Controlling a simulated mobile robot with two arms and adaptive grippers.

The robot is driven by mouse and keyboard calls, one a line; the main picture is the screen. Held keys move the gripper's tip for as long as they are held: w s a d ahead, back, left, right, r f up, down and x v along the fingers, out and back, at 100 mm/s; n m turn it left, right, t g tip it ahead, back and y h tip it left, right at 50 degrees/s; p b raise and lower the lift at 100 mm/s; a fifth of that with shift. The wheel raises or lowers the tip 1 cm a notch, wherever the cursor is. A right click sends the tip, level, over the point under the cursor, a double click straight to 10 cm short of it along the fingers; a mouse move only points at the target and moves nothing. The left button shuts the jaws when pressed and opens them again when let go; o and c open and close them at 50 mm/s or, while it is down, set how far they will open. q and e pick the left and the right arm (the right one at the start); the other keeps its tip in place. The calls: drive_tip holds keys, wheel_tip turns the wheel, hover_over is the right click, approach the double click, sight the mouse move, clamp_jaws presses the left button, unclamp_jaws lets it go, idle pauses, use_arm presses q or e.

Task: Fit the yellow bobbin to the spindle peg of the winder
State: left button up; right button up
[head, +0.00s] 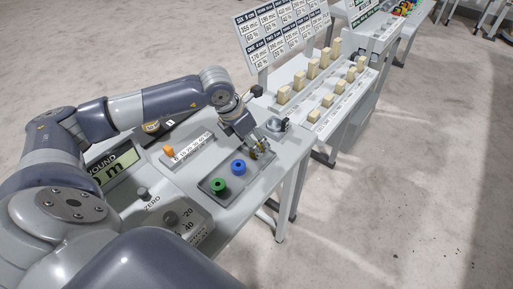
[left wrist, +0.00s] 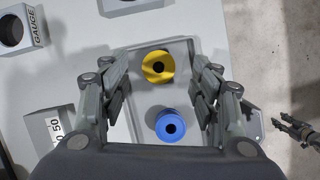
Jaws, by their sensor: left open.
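The yellow bobbin (left wrist: 158,67) stands in the grey tray (left wrist: 146,103), hole facing up, in the left wrist view. My left gripper (left wrist: 160,82) is open above the tray, with one finger on each side of the yellow bobbin and apart from it. In the head view my left gripper (head: 258,151) hides most of that bobbin. A dark gripper (left wrist: 290,127), seemingly my right, shows small at the right edge of the left wrist view; its opening is unclear. The winder's spindle peg cannot be made out.
A blue bobbin (head: 238,167) and a green bobbin (head: 219,186) stand in the same tray. A gauge block (left wrist: 22,30) is at upper left in the wrist view. A display (head: 112,170) and an orange piece by a scale (head: 168,150) are left of the tray.

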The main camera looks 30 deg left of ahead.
use_arm(q)
drive_tip(key=shift+p+x, duration=0.35)
drive_tip(key=shift+x, duration=1.35)
drive_tip(key=c, duration=0.8)
